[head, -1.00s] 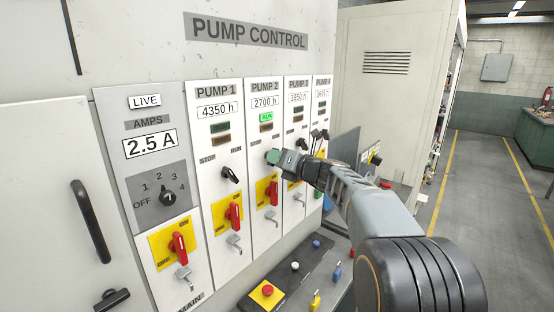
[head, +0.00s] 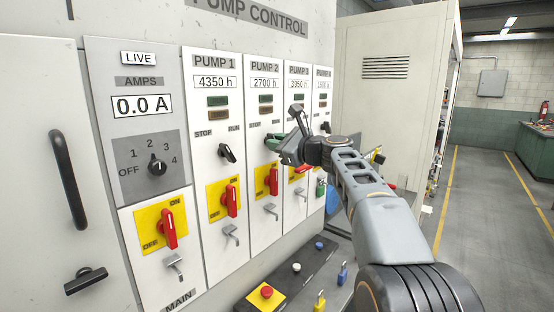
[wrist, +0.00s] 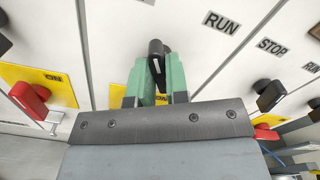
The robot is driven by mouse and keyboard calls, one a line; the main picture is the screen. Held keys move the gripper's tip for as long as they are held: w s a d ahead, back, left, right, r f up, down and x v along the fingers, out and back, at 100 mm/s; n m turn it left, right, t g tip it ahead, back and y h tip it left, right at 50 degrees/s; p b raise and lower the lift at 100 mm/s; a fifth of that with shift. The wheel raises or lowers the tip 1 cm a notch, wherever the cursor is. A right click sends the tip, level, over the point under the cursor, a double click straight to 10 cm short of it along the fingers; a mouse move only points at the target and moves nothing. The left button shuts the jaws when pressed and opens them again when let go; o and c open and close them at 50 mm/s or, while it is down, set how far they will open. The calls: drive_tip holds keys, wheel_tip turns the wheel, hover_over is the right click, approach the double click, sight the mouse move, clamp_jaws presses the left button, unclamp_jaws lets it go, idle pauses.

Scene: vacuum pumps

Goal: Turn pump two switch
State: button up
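The pump two switch (wrist: 156,55) is a black knob with a pale pointer line, seen between my two green fingertips in the wrist view. My gripper (wrist: 157,78) appears shut on it, one finger on each side. In the head view my gripper (head: 277,142) is at the PUMP 2 panel (head: 264,108) and hides the switch there. Both lamps on that panel are dark. The RUN label (wrist: 221,22) to the right of the switch is readable; the STOP label is hidden. The amps display (head: 142,106) reads 0.0 A.
Red-handled switches on yellow plates sit below, such as pump two's (head: 268,181). PUMP 1's black switch (head: 227,153) is close on the left. A sloped console (head: 290,277) with buttons and padlocks lies under the panels. Floor is clear at right.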

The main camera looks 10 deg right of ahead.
drive_tip(key=o, duration=0.4)
drive_tip(key=shift+o, duration=0.2)
drive_tip(key=shift+s+d, duration=0.15)
drive_tip(key=shift+b+v, duration=0.3)
drive_tip(key=shift+v, duration=0.5)
drive_tip(key=shift+s+d, duration=0.1)
drive_tip(key=shift+b+v, duration=0.9)
drive_tip(key=shift+v, duration=2)
